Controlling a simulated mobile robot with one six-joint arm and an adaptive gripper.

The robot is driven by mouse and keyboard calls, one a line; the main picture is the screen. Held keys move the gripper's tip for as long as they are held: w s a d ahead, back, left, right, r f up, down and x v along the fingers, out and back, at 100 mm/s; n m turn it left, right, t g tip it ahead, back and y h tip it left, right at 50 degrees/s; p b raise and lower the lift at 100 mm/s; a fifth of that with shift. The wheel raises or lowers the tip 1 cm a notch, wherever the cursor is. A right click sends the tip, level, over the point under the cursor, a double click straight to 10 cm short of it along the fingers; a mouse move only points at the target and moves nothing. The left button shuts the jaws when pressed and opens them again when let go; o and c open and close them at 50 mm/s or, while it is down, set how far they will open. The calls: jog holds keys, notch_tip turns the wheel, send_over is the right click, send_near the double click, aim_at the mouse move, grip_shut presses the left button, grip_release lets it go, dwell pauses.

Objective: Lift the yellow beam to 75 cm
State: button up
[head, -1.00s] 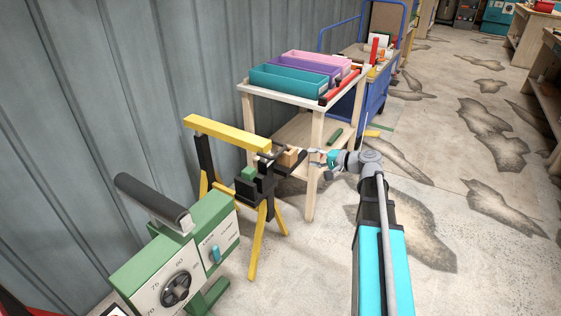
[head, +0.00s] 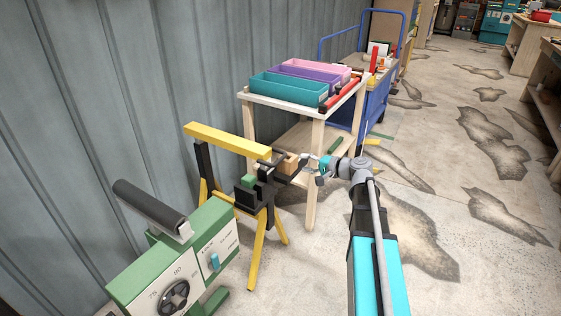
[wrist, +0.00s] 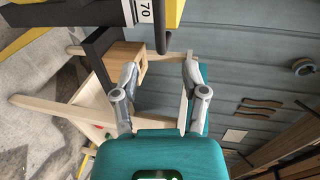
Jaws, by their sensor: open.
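The yellow beam (head: 226,139) lies across the top of a stand with black posts and yellow legs (head: 257,247). A black arm with a wooden block (head: 287,164) sticks out near the beam's right end. The wooden block (wrist: 124,58) shows there by the left fingertip. My gripper (wrist: 163,75) is open with nothing between its fingers. In the head view, my gripper (head: 314,165) is just right of the block; contact is unclear.
A green console (head: 180,265) with a dial and dark roller stands in front. A wooden table (head: 311,165) with teal, purple and pink bins (head: 290,88) is close behind my gripper. A blue cart (head: 373,100) stands beyond. Open floor lies right; a corrugated wall is left.

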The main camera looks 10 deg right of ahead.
aim_at(282, 159)
jog(key=b+x, duration=0.2)
jog(key=x, duration=0.8)
jog(key=shift+w+a, duration=0.15)
jog(key=shift+w, duration=0.05)
grip_shut()
